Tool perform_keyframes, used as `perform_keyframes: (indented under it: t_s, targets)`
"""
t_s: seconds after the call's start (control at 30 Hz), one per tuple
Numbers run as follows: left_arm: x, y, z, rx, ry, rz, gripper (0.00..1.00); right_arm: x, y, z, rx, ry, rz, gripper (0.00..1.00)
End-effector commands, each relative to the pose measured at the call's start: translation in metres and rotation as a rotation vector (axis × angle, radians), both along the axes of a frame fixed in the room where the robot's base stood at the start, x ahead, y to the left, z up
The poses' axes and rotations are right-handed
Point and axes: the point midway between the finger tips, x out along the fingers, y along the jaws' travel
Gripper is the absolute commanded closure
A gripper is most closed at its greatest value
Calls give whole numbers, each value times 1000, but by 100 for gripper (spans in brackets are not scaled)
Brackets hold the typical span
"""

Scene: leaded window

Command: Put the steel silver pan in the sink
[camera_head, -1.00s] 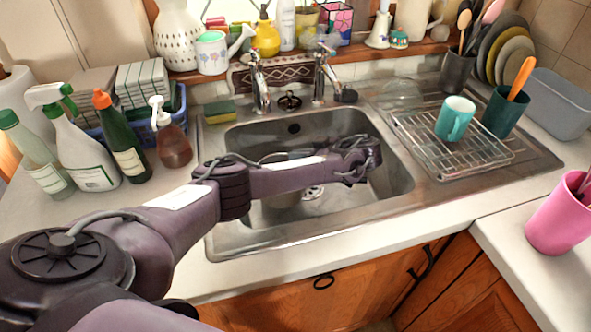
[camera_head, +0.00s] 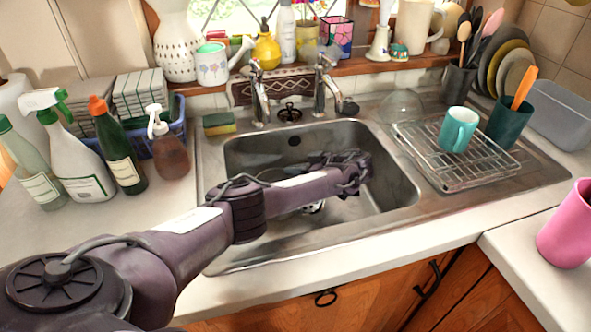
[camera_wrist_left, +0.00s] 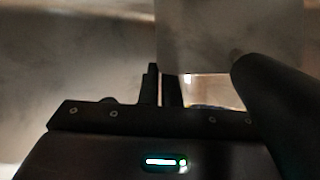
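The steel sink (camera_head: 396,185) is set in the counter at the centre of the head view. In the left wrist view, the dark fingers (camera_wrist_left: 161,86) stand close together with a narrow gap. A plain greyish surface (camera_wrist_left: 205,35) lies behind them, and a dark rounded shape (camera_wrist_left: 275,85) fills the right side; I cannot identify either. My right gripper is not in view.
Two taps (camera_head: 319,88) stand behind the basin. A wire rack (camera_head: 450,170) with a teal mug (camera_head: 458,130) is on the drainer. Spray bottles (camera_head: 75,150) crowd the left counter. A pink cup (camera_head: 565,228) stands at the right. The front counter strip is clear.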

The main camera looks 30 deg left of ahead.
Motion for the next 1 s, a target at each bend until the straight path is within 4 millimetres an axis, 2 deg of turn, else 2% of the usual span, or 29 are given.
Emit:
perform_keyframes:
  t_s: [0.03,0.17,0.5,0.67,1.0]
  targets:
    - [0,0,-1,0,0,0,93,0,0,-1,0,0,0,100]
    - [0,0,-1,0,0,0,76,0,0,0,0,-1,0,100]
    - [0,0,3,0,0,0,75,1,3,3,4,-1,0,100]
    - [4,-20,9,-1,-4,-3,75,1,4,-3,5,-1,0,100]
    - [13,-85,38,-1,-2,-3,75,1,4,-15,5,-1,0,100]
